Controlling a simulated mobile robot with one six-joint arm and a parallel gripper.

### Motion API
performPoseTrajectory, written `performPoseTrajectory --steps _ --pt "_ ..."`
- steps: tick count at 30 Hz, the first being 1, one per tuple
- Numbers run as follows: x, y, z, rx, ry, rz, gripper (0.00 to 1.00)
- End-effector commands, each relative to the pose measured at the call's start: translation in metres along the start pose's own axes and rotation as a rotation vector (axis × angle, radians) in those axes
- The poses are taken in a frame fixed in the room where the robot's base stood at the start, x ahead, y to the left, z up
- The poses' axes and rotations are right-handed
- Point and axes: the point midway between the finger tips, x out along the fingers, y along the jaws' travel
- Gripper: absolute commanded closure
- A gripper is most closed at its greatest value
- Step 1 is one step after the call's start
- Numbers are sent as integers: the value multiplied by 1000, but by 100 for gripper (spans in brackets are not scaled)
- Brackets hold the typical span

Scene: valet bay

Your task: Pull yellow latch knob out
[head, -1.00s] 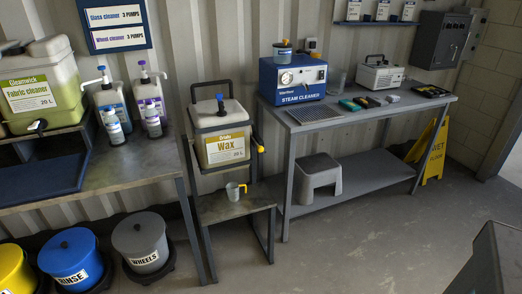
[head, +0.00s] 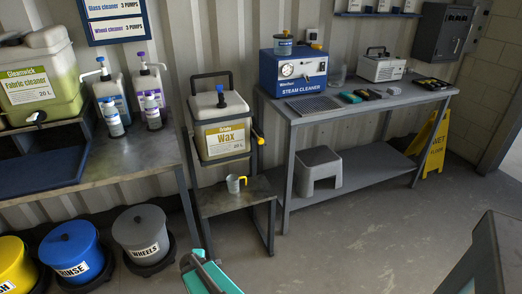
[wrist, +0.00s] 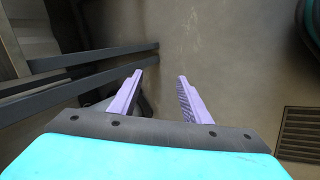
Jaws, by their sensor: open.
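The yellow latch knob (head: 261,141) sticks out at the right side of the white Wax container (head: 222,110), by a dark bar of its cradle. The container sits upright in a dark frame above a small stand (head: 231,204). My gripper shows in the wrist view with two lavender fingers (wrist: 159,76) apart and nothing between them. It points at the floor and is well away from the knob. In the head view only teal and grey parts of my arm show at the bottom; the fingertips cannot be made out. The knob is not seen in the wrist view.
A grey-and-yellow measuring jug (head: 233,184) stands on the small stand below the container. A workbench (head: 350,108) with a blue steam cleaner (head: 293,77) is close on the right. Buckets stand at lower left. Open floor (head: 350,230) lies in front.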

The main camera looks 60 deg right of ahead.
Motion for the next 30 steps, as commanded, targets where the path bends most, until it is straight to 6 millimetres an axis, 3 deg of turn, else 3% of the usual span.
performPoseTrajectory --steps 1,3,8,15,21,30 --pt "3 27 6 -33 13 52 56" --pt "4 62 13 -95 28 124 56" --pt "0 138 36 -246 37 291 56" --pt "-22 241 81 -493 -10 532 56" --pt "-51 314 127 -707 -98 715 56" --pt "-105 396 203 -1074 -302 939 56"
